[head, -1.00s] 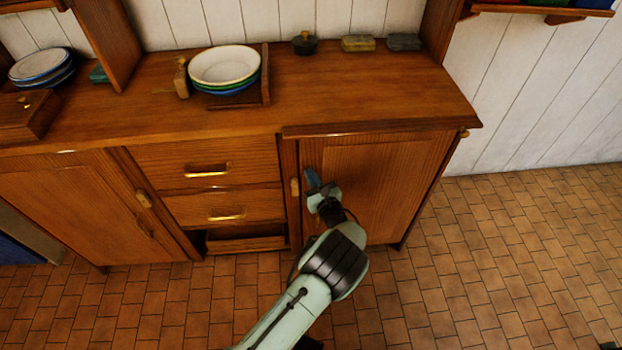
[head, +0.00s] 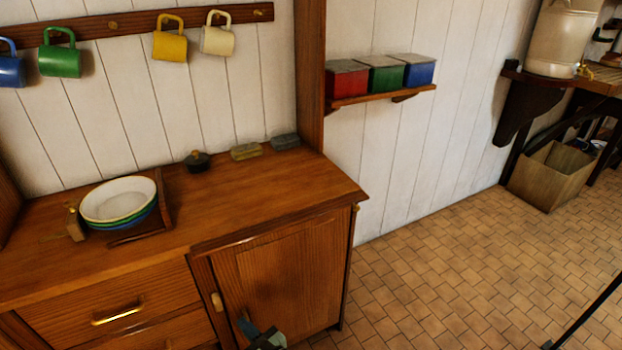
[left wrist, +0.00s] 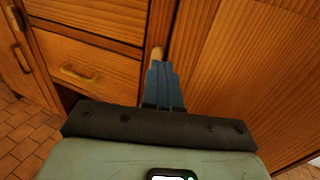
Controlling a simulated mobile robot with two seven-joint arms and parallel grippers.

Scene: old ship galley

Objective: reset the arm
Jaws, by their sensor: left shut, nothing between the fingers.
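My left gripper (head: 256,332) shows at the bottom edge of the head view, in front of the wooden cabinet door (head: 283,277). In the left wrist view its blue fingers (left wrist: 163,84) are together with nothing between them. They point at the strip beside the door, close to the small door catch (left wrist: 157,54). I cannot tell whether they touch it. The door is shut. Most of the left arm is below the head view. My right gripper is in neither view.
The counter (head: 235,215) holds stacked bowls (head: 118,200) in a wooden rack, a small dark pot (head: 197,161) and two sponge-like blocks (head: 246,151). Mugs (head: 170,42) hang above. A shelf carries three coloured tins (head: 387,75). A box (head: 553,175) stands at the right. The tiled floor (head: 430,265) between is mostly clear.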

